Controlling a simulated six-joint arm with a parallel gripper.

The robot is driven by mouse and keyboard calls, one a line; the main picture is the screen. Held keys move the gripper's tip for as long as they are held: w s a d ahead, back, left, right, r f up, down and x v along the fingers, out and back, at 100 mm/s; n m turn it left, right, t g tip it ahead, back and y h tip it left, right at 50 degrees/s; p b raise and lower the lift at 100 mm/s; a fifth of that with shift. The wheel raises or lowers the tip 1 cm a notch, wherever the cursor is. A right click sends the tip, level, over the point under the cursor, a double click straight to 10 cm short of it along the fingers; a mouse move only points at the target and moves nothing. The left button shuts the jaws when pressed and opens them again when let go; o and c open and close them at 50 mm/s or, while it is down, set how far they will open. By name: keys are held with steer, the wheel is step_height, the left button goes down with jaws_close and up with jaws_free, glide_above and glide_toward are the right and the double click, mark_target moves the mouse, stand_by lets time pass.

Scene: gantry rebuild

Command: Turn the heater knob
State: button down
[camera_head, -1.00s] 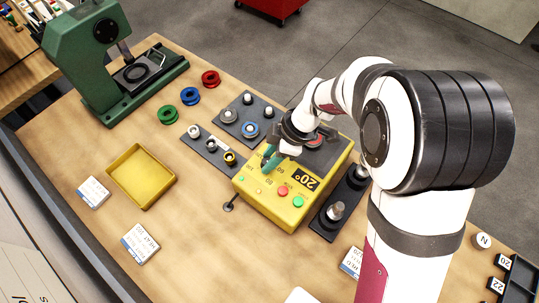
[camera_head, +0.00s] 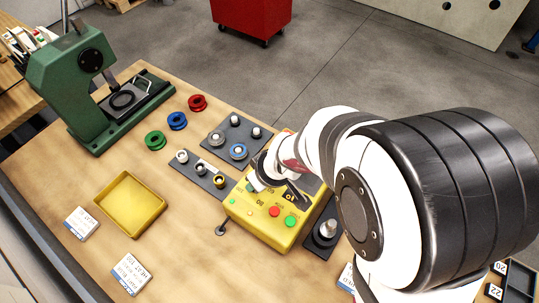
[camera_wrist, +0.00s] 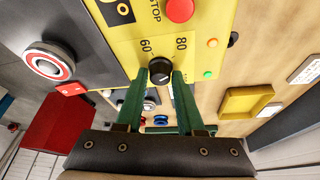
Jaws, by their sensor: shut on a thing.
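The yellow heater box (camera_head: 262,226) stands on the wooden table, with a red button (camera_head: 274,211) and a green button (camera_head: 291,221) on its top. In the wrist view, the heater's black knob (camera_wrist: 161,72) sits between the printed numbers 60 and 80. A light pointer line shows on it. My gripper (camera_wrist: 166,79) has green fingers, shut on the knob from both sides. In the head view my gripper (camera_head: 259,178) is low over the heater's left rear part and hides the knob. The heater's display is partly covered by my wrist.
Grey plates with fittings (camera_head: 232,141) lie behind and left of the heater. Red, blue and green spools (camera_head: 177,121), a green press (camera_head: 84,90) and a yellow tray (camera_head: 153,220) stand farther left. The table in front of the heater is mostly clear.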

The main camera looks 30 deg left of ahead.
steer(key=shift+m+t, duration=0.3)
steer(key=shift+m, duration=0.5)
steer(key=c, duration=0.5)
jaws_free()
steer(key=shift+r, duration=0.1)
steer(key=v, duration=1.5)
steer(key=shift+s+r, duration=0.2)
steer(key=shift+r, duration=0.1)
steer(key=shift+c, duration=0.2)
